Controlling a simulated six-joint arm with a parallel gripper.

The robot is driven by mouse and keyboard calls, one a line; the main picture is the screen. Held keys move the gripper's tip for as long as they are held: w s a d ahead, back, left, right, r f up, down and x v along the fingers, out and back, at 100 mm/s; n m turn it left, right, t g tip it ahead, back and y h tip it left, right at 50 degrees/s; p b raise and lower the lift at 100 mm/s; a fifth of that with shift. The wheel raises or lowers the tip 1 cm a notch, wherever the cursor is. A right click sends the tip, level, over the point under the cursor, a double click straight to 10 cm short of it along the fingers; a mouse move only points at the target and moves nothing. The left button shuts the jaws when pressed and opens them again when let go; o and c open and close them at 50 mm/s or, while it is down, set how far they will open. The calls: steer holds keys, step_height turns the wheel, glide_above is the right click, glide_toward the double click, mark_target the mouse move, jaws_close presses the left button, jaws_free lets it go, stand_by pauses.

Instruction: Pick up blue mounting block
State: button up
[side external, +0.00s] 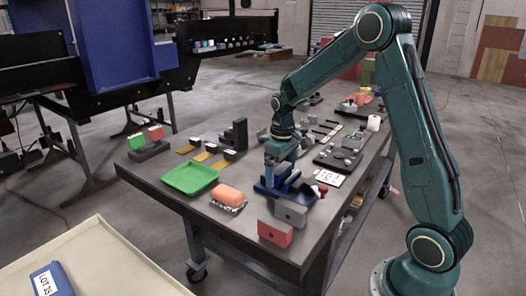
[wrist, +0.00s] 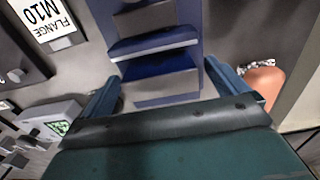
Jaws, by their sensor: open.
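A blue mounting block (wrist: 155,70) shows in the wrist view, ahead of and between my fingers. It seems to sit in a blue holder (side external: 300,197) on the workbench; where block and holder divide is hard to tell. My gripper (side external: 281,172) points down over the holder in the side view and partly hides what is in it. In the wrist view, my gripper (wrist: 170,92) has its two blue fingers wide apart, one on each side of the block. I cannot tell how far below the fingertips the block is.
A grey block (side external: 291,213) and a red block (side external: 275,234) stand in front of the holder. An orange item on foil (side external: 228,196) and a green tray (side external: 189,178) are to its left. A labelled card (side external: 329,178) lies to its right.

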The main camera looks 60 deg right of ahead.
mark_target(281, 168)
stand_by(0.4)
steer(key=c, duration=1.3)
steer(key=shift+o, duration=0.2)
steer(key=shift+r, duration=0.15)
step_height(281, 168, up, 20)
